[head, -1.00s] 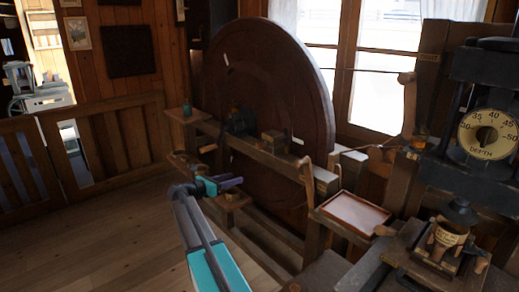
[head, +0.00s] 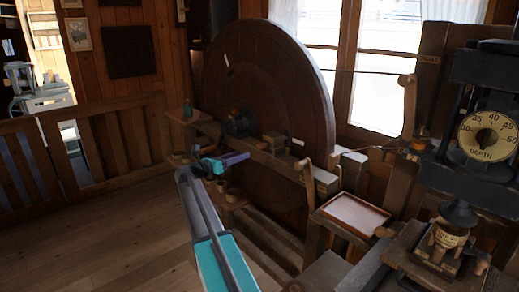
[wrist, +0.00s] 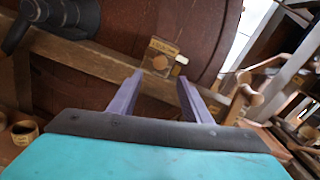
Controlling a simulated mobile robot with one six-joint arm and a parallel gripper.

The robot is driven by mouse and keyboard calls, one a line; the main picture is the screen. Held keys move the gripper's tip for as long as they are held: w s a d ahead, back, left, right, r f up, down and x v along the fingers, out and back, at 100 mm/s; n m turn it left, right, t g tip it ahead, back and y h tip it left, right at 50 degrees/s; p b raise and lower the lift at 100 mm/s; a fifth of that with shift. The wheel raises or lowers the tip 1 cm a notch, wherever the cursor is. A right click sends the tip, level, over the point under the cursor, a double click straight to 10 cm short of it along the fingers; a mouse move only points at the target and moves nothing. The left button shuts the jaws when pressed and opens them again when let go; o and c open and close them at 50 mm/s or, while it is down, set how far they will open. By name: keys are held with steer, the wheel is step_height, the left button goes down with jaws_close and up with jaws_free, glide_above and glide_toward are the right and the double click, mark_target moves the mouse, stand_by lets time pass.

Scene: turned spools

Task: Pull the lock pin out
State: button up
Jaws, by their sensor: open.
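A wooden block (wrist: 163,47) with a small yellowish label and a round peg end (wrist: 160,62) stands on the long beam in front of the big wheel. The peg end looks like the lock pin, though the label is too small to read. In the head view the block (head: 273,142) sits on the beam to the right of the wheel's dark hub. My gripper (wrist: 160,79) is open and empty, its two purple fingers pointing toward the block and apart from it. In the head view my gripper (head: 237,159) is left of the block, in front of the beam.
The big dark wheel (head: 270,80) stands behind the beam (head: 318,176). A shallow tray (head: 355,214) and a press with a depth dial (head: 488,137) stand at right. Small cups (head: 231,195) sit on a low shelf. The floor (head: 120,225) at left is clear.

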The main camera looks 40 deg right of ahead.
mark_target(258, 149)
steer(key=d, duration=0.4)
steer(key=d+p, duration=0.1)
steer(key=d, duration=0.3)
steer(key=s+d+p, duration=0.1)
steer(key=d, duration=0.3)
steer(key=shift+d, duration=0.15)
jaws_close()
